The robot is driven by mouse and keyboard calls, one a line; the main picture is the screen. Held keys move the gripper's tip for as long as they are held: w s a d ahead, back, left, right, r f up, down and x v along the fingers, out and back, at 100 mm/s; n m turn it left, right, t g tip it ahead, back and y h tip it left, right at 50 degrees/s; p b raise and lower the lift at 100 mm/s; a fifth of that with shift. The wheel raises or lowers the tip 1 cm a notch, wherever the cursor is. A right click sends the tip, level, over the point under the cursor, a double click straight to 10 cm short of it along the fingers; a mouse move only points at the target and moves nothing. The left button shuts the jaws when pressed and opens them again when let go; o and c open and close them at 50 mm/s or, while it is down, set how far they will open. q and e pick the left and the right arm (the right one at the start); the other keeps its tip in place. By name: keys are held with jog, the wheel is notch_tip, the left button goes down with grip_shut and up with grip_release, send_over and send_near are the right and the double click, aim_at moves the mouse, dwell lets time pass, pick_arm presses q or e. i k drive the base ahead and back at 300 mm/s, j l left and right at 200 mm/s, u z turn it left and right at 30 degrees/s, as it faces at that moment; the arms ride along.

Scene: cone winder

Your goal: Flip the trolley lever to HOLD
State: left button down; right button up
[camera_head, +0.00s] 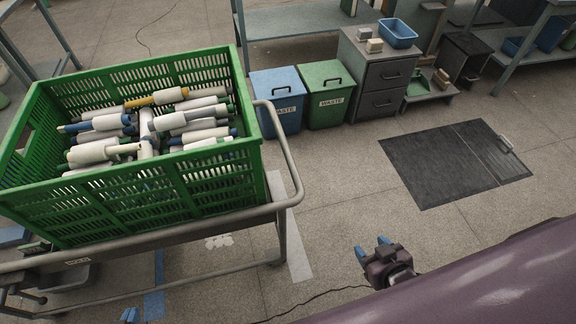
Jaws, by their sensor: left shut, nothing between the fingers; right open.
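The grey metal trolley (150,243) stands at the left and carries a green slatted crate (160,195). My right gripper (373,250) is open and empty over the floor, well right of the trolley.
The crate holds many yarn cones and tubes (180,120). Blue (280,97) and green (326,93) WASTE bins stand behind, beside a grey drawer cabinet (382,75). A cable (315,297) lies on the floor near my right gripper.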

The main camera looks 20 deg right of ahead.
aim_at(30, 297)
jog(key=z, duration=0.45)
jog(key=u, duration=2.25)
jog(key=i+j, duration=0.15)
jog(key=j, duration=0.25)
jog(key=i+j, duration=0.15)
jog(key=j, duration=0.2)
jog(key=i+j+z, duration=0.1)
jog(key=j, duration=0.3)
jog(key=i+j, duration=0.2)
jog(key=j, duration=0.2)
jog(key=i+j, duration=0.1)
jog(key=j, duration=0.3)
jog(key=i+j, duration=0.15)
jog(key=j, duration=0.25)
jog(key=i+j+z, duration=0.1)
jog(key=j, duration=0.3)
jog(key=i+j, duration=0.15)
jog(key=j, duration=0.25)
